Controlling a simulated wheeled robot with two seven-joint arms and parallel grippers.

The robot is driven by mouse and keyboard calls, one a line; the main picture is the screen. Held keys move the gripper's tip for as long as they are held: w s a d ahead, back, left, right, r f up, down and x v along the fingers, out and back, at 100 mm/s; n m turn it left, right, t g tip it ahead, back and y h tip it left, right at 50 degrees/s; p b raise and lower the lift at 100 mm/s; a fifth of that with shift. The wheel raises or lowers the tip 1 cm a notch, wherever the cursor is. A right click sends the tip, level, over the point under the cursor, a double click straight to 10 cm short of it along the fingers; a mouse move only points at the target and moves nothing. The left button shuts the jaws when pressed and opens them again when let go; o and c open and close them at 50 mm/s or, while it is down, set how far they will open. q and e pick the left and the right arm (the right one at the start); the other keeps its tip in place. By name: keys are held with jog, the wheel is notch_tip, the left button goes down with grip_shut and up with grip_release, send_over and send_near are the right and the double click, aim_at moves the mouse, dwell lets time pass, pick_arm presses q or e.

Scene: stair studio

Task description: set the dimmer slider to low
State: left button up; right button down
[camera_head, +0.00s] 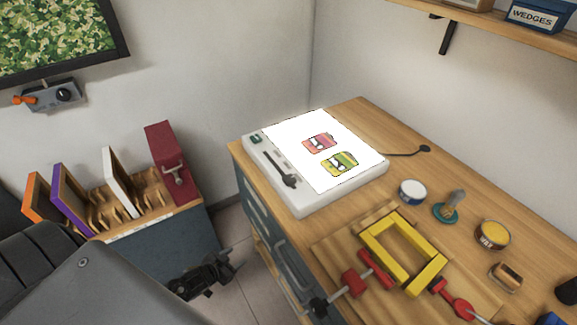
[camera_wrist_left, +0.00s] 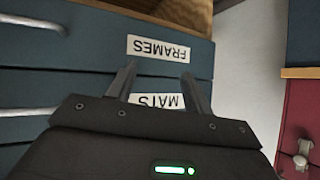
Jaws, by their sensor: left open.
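A white light box (camera_head: 305,205) with a brightly lit top lies on the wooden bench. The dimmer slider (camera_head: 290,181) is a black knob at the near end of a dark slot on the box's left strip. My left gripper (camera_head: 224,264) is low in front of the bench, below and left of the slider and apart from it. In the left wrist view its two fingers (camera_wrist_left: 158,72) are spread with nothing between them, facing drawers labelled FRAMES and MATS (camera_wrist_left: 160,100). The slider is not in the left wrist view. My right gripper is not in view.
Two coloured cards (camera_head: 318,144) lie on the lit panel. A yellow frame (camera_head: 372,236) with red clamps sits on the bench's near part, beside tins (camera_head: 412,191). A rack with frames and a red box (camera_head: 168,150) stands left. Floor shows between rack and bench.

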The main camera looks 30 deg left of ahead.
pick_arm(q)
jog(key=w+d+r+m+t+h+p, duration=0.1)
jog(key=w+r+h, duration=0.15)
jog(key=r, duration=0.65)
jog(key=w+d+r+t+h+p, duration=0.1)
jog(key=w+d+r+t, duration=0.15)
jog(key=r, duration=0.55)
jog(key=m+h+p, duration=0.2)
jog(key=h+p, duration=0.1)
jog(key=h, duration=0.2)
send_near(284, 180)
jog(key=w+d, duration=0.1)
jog(key=shift+t+y, duration=0.25)
jog(key=shift+t, duration=0.2)
jog(key=p+x, duration=0.2)
jog(key=x, duration=0.6)
jog(key=shift+w+d, duration=0.25)
jog(key=shift+w+d+f+p, duration=0.2)
jog(key=shift+w+d+p, duration=0.2)
jog(key=shift+w, duration=0.3)
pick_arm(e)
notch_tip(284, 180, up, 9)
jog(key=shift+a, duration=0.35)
